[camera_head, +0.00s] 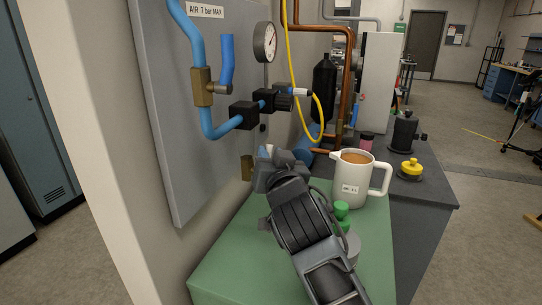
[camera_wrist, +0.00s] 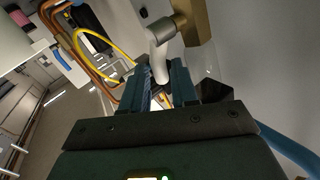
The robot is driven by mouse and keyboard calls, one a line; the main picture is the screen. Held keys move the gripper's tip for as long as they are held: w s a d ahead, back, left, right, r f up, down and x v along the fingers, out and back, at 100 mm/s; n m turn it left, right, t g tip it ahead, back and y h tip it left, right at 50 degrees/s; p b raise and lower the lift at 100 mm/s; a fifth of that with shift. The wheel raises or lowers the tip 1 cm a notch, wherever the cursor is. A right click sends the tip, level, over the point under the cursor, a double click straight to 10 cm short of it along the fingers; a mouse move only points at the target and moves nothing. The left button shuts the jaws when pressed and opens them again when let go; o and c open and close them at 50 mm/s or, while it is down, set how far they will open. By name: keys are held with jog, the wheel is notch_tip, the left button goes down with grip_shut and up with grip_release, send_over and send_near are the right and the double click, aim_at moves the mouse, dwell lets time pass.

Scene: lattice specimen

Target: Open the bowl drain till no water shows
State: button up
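In the wrist view, a brass valve body (camera_wrist: 196,22) has a pale grey lever (camera_wrist: 158,66) hanging between the fingers of my gripper (camera_wrist: 161,76). The fingers are close together, with the lever filling the gap, and look shut on it. In the head view, the brass body (camera_head: 247,167) shows low by the grey panel, just left of my gripper (camera_head: 270,156). My gripper and wrist cover the lever there.
The grey panel (camera_head: 165,110) carries blue air pipe, an upper brass valve (camera_head: 203,87), a gauge (camera_head: 264,42) and black fittings (camera_head: 243,115). A yellow hose (camera_head: 292,80) hangs behind. A white jug (camera_head: 353,185) of brown liquid and a green-topped item (camera_head: 341,210) stand close right of my arm.

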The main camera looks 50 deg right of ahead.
grip_shut()
jog(key=shift+f, duration=0.1)
jog(key=n+t+b, duration=0.1)
jog(key=b, duration=0.2)
jog(key=a+n+t+h+b, duration=0.1)
jog(key=b, duration=0.3)
jog(key=t+b, duration=0.1)
jog(key=b, duration=0.3)
jog(key=shift+s+a+f+n+h, duration=0.2)
jog(key=shift+s+f+n+h, duration=0.1)
jog(key=shift+n, duration=0.1)
jog(key=shift+r, duration=0.1)
grip_release()
